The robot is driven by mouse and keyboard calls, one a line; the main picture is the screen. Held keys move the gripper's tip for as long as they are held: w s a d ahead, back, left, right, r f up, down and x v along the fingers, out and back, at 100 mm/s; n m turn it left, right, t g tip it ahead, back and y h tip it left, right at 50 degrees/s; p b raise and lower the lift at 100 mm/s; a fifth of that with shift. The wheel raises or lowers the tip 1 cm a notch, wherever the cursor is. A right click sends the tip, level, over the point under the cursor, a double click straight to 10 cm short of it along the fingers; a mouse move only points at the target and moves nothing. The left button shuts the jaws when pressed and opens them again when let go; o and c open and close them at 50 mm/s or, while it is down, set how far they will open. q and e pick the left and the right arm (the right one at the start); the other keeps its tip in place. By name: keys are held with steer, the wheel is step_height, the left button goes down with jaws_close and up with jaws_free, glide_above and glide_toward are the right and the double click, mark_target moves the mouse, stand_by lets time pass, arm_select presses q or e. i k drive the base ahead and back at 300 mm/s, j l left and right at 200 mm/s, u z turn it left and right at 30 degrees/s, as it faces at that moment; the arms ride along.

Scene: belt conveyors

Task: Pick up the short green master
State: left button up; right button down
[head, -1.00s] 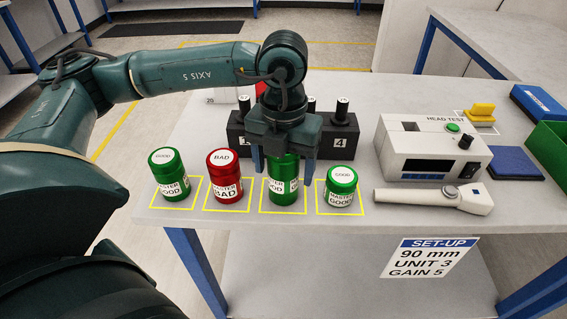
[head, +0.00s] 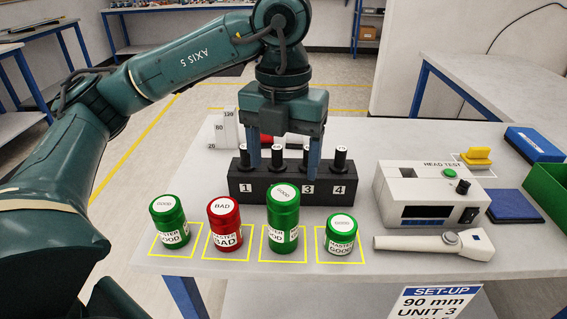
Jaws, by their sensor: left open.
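Three green masters and one red master stand upright in a row, each in a yellow outlined square on the grey table. The short green master (head: 341,236), with a white lid and a MASTER GOOD label, is at the right end. The tall green master (head: 283,222) is to its left, then the red BAD master (head: 225,224), then a mid-height green master (head: 170,222) at the left end. My left gripper (head: 284,172) is open and empty, raised behind the tall master, its fingers overlapping the black block in the picture. My right gripper is not in view.
The black numbered block (head: 260,187) with several black pegs stands behind the row. A white head test unit (head: 420,178) is to the right, with a white handheld probe (head: 432,243) in front of it. A green bin (head: 548,188) stands at the far right.

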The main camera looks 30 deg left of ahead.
mark_target(341, 229)
steer(key=k, duration=1.5)
